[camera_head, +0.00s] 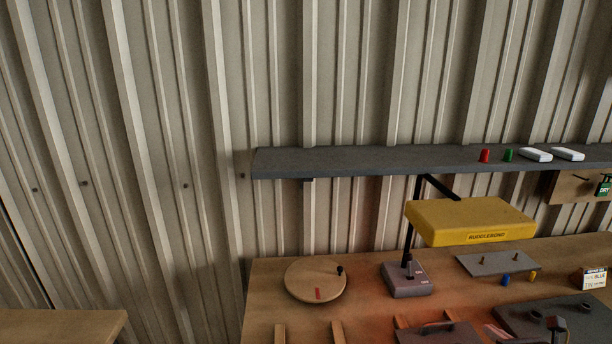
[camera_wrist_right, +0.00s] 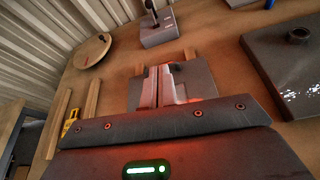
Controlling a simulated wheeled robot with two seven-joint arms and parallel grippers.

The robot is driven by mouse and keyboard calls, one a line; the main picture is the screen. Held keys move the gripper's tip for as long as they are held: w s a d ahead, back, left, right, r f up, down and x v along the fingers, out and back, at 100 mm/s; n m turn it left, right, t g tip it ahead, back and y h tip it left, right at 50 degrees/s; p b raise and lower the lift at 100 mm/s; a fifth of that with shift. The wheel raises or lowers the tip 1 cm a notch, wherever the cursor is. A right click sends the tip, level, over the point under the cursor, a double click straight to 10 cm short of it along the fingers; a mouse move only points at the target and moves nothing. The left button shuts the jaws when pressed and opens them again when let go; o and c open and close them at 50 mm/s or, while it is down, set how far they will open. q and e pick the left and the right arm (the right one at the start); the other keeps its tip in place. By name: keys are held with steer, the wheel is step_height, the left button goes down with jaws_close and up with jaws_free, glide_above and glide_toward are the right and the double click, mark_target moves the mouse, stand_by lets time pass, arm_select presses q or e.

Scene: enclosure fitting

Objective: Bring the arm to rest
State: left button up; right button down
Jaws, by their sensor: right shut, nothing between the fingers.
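My right gripper (camera_wrist_right: 165,84) shows in the right wrist view with its two fingers together and nothing between them. It points over a small grey panel (camera_wrist_right: 198,78) on the wooden bench. I cannot tell whether the fingertips touch the panel. In the head view, only a small part of what looks like my right gripper (camera_head: 500,333) shows at the bottom edge, right of the panel (camera_head: 438,335). My left gripper is not in view.
The bench (camera_head: 262,290) carries a round wooden disc (camera_head: 312,283), a lever box (camera_head: 408,284), a yellow lamp (camera_head: 470,218) overhead, a grey plate with pegs (camera_head: 495,264) and a dark block (camera_head: 580,320). A shelf (camera_head: 400,162) spans the wall. Wooden strips (camera_wrist_right: 92,98) lie on the bench.

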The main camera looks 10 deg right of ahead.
steer(key=s+a+f+m+g, duration=0.1)
steer(key=s+a+f+m, duration=0.1)
steer(key=s+f+m, duration=0.1)
steer(key=s+a+f+m+g+h, duration=0.1)
steer(key=s+a+f+m+g, duration=0.1)
steer(key=f+m, duration=0.3)
steer(key=s+a+f+m+g, duration=0.1)
steer(key=s+a+f+m, duration=0.3)
steer(key=m, duration=0.2)
steer(key=shift+a+m, duration=0.15)
steer(key=shift+m, duration=0.25)
steer(key=s+a+f+m+g+y, duration=0.1)
steer(key=s+a+f+m+g, duration=0.15)
steer(key=s+a+m, duration=0.45)
steer(key=s+a+f+m+g+y, duration=0.1)
steer(key=s+a+m+g, duration=0.25)
steer(key=a+m, duration=0.7)
step_height(320, 180, down, 28)
steer(key=r+g+b, duration=0.1)
steer(key=b, duration=0.2)
steer(key=s+d+f+g+b, duration=0.1)
steer(key=s+d+f+b, duration=0.1)
steer(key=s+f, duration=1.5)
step_height(320, 180, down, 4)
steer(key=shift+s+d+r+n+g+b, duration=0.15)
steer(key=shift+d+r+n+g+b, duration=0.15)
steer(key=shift+n+b, duration=0.2)
